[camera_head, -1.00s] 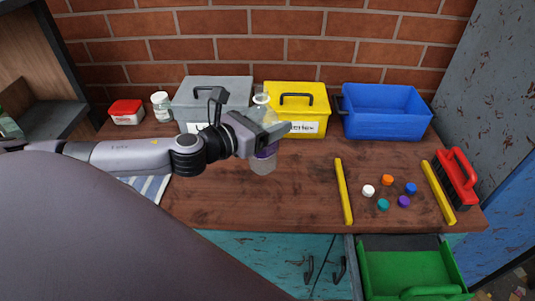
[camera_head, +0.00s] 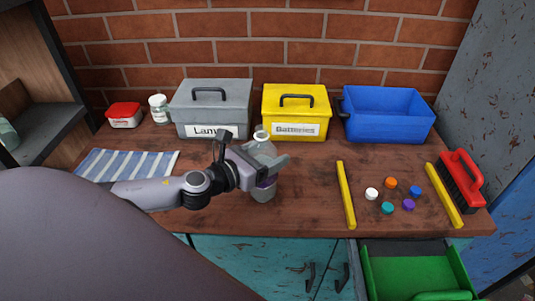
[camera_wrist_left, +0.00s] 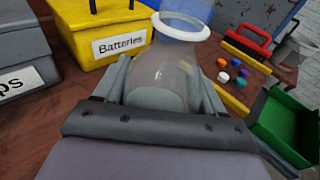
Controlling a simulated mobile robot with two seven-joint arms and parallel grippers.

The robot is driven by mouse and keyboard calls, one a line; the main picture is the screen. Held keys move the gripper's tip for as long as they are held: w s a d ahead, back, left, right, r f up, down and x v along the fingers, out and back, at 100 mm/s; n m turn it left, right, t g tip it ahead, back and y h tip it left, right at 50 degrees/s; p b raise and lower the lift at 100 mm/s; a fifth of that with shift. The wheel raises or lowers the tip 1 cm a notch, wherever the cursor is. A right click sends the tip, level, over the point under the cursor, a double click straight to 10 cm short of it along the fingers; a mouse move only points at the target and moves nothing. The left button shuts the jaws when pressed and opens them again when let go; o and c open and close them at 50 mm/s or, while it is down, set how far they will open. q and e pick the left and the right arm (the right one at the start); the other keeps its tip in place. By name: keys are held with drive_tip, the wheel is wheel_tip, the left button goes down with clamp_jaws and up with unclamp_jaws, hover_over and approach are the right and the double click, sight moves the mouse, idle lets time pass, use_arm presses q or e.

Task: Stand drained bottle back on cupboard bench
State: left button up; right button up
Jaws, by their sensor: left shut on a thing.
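A clear bottle (camera_head: 264,146) with a pale open neck and a purple band stands upright in the head view, at the middle of the wooden bench (camera_head: 300,165). My left gripper (camera_head: 276,166) is shut on the bottle around its body. In the left wrist view the bottle (camera_wrist_left: 170,65) sits between the fingers, its white rim uppermost. The fingers hide part of its side. Its base appears close to the bench top near the front edge; I cannot tell whether it touches. My right gripper is not in view.
Behind stand a grey lidded box (camera_head: 211,106), a yellow batteries box (camera_head: 296,111) and a blue bin (camera_head: 388,113). Right are two yellow strips (camera_head: 346,194), several coloured caps (camera_head: 389,183) and a red brush (camera_head: 462,180). A striped cloth (camera_head: 127,165) lies left.

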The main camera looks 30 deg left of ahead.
use_arm(q)
drive_tip(key=o, duration=1.5)
drive_tip(key=shift+f, duration=0.1)
drive_tip(key=shift+o, duration=0.2)
drive_tip(key=shift+r, duration=0.2)
drive_tip(key=shift+s+a+f, duration=0.1)
drive_tip(key=shift+s, duration=0.4)
drive_tip(key=v, duration=1.1)
drive_tip(key=shift+b, duration=0.45)
